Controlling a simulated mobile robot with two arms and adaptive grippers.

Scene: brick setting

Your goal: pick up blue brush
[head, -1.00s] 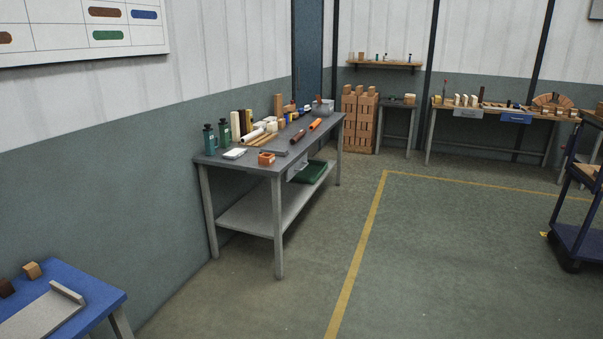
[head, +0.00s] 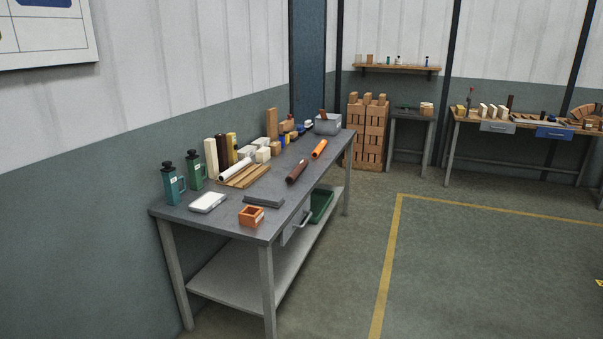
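No brush can be made out for certain. A small blue and white item (head: 308,125) lies toward the far end of the grey workbench (head: 276,188), just left of a grey bin. It may be the blue brush, but it is too small to tell. Neither of my grippers is in view.
Stacked bricks (head: 366,135) stand behind. The floor right of the bench is clear.

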